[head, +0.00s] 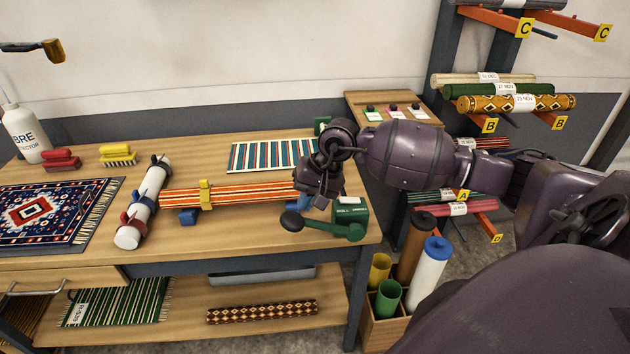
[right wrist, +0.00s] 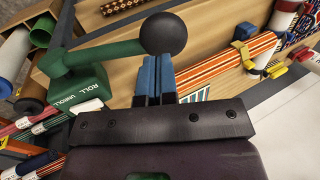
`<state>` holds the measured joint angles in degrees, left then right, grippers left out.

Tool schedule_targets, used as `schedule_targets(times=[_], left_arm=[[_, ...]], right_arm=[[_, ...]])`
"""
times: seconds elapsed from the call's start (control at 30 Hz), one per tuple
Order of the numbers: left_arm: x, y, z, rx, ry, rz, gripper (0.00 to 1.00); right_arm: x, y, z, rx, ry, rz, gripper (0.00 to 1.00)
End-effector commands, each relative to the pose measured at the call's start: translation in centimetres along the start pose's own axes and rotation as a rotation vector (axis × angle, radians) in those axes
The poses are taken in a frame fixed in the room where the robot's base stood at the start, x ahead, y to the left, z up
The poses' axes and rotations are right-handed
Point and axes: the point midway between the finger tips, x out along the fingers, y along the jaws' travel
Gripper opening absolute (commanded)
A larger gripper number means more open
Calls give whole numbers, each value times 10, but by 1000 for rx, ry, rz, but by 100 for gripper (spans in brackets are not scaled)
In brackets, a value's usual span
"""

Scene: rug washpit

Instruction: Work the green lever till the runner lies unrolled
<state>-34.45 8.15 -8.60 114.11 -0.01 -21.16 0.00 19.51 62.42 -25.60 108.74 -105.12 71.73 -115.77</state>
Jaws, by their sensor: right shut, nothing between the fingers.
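The green lever (head: 335,229) sticks out from a green box (head: 352,212) at the bench's right front and ends in a black knob (head: 292,221). In the right wrist view, the box reads ROLL and UNROLL, and the knob (right wrist: 165,33) is just beyond my fingertips. My right gripper (head: 312,200) is shut and empty, over the far side of the lever; I cannot tell whether it touches the knob. An orange striped runner (head: 240,194) stretches from a white roller (head: 145,205) towards the box; its right end is hidden behind my gripper.
A yellow clamp (head: 205,194) and a blue block (head: 188,216) sit at the runner. A teal striped rug (head: 270,155) lies behind it, a patterned rug (head: 50,212) to the left. A rack of rolled rugs (head: 500,90) and a bin of tubes (head: 385,325) stand right.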

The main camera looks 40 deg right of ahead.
Motion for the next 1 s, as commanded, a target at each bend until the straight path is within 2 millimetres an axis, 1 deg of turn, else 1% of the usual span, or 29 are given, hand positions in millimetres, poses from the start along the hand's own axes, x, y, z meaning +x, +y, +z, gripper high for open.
schedule_targets(times=[0.1,0.3,0.77,1.0], left_arm=[[-4,-1,-2,-1,-4,-1,43],[-5,-1,-1,-1,-9,-1,43],[-4,-1,-1,-1,-6,-1,43],[2,0,6,0,-4,0,43]], right_arm=[[15,-1,1,2,-3,-1,0],[29,0,0,1,-1,0,0],[33,0,0,0,0,2,0],[40,-1,0,-2,1,33,0]])
